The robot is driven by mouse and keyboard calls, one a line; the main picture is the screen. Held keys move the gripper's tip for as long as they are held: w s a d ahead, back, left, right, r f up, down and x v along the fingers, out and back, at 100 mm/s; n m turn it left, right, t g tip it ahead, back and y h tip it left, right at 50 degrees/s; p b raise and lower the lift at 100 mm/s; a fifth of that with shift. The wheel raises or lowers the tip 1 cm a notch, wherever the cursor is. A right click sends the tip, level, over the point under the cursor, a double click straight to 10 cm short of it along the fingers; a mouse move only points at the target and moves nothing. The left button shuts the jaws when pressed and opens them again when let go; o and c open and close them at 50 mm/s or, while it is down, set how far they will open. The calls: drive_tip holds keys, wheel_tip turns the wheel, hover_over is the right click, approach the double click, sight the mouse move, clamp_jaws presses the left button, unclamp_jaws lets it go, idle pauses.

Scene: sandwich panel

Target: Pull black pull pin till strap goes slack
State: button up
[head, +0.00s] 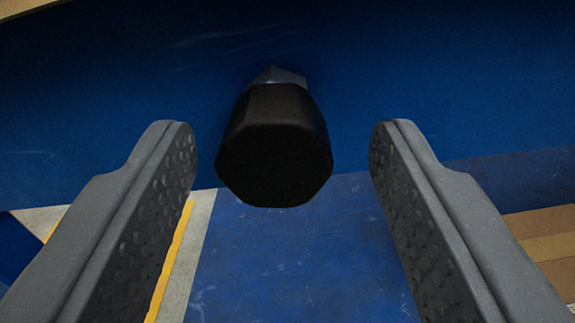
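The black pull pin (274,150) has a dark, faceted knob that faces the camera, with a short grey collar (279,75) behind it. It sticks out from a blue panel (400,75). My gripper (282,150) is open, with one grey, dimpled finger on each side of the knob. Clear gaps show between the knob and both fingers, and neither finger appears to touch it. The knob sits near the level of the fingertips in the picture; the exact depth between them is hard to tell. No strap can be made out.
Below the panel edge lies a blue surface (290,260). A yellow line (176,255) and a pale strip (203,250) run beside it on the left. Brown, board-like pieces (545,235) lie at the right. A tan edge shows at the top left.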

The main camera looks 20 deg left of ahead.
drive_tip(key=shift+a, duration=0.1)
drive_tip(key=shift+s, duration=0.1)
drive_tip(key=p+v, duration=0.8)
drive_tip(key=v, duration=0.5)
drive_tip(key=shift+s+d+p, duration=0.15)
drive_tip(key=shift+d+p, duration=0.15)
idle(0.7)
